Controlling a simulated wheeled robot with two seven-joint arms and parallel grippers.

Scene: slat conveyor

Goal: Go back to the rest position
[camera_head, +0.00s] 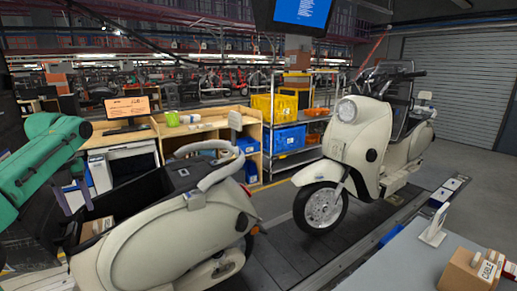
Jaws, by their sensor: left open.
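My left arm is green and comes in from the left edge. My left gripper (74,198) has two purple fingers that stand apart and point down over the open dark storage bin of the near cream scooter (165,240). A cardboard box (97,228) shows low in that bin, below the fingers. I see nothing between the fingers. Whether they touch the bin's edge is hard to tell. My right gripper is not in view.
A second cream scooter (375,150) stands on the conveyor (305,240) at the right. A grey table (400,262) at the lower right bears a cardboard box (470,271) marked CABLE and a white stand (434,228). A wooden desk with a monitor (128,107) stands behind the near scooter.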

